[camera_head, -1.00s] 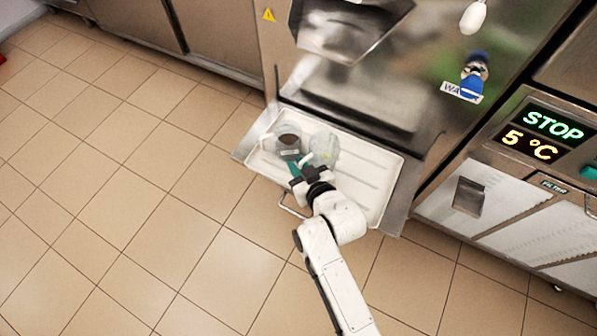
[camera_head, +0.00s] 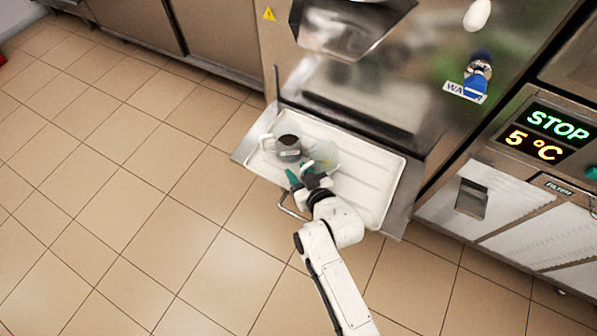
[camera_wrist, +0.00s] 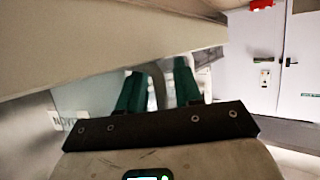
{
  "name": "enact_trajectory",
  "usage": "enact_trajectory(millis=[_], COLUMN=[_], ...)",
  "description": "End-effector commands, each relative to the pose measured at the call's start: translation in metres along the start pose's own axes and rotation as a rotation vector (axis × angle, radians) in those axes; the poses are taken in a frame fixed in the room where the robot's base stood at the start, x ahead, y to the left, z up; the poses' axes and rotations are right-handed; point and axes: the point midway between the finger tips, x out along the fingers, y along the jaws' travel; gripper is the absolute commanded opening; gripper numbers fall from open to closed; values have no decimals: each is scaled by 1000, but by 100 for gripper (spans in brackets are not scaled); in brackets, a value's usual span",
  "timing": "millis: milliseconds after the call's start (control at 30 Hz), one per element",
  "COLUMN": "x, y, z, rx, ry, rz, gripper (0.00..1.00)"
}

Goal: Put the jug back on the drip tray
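The white drip tray (camera_head: 365,180) sits at the foot of the machine. A grey jug (camera_head: 288,149) with a dark inside and a handle at its left stands at the tray's left end. A clear, see-through jug (camera_head: 326,158) stands just right of it, partly hidden by my gripper. My gripper (camera_head: 300,172) is at the tray's front left edge, close to both jugs. Its green fingers are spread apart. In the wrist view the fingers (camera_wrist: 158,92) show a gap with a grey curved strip in or behind it; I cannot tell whether they touch it.
A metal bar handle (camera_head: 292,207) juts out at the tray's front. The machine's spout (camera_head: 350,25) overhangs from above. A blue water tap (camera_head: 477,75) is at the right. The right part of the tray is bare, and the tiled floor in front is clear.

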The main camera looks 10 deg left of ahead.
Motion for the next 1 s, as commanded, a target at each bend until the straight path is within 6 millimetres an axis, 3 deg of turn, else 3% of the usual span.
enact_trajectory(millis=[433,1000], x=[-6,-106], y=[0,0], z=[-4,-3], rx=[1,2], ry=[0,0], rz=[1,0], gripper=[41,41])
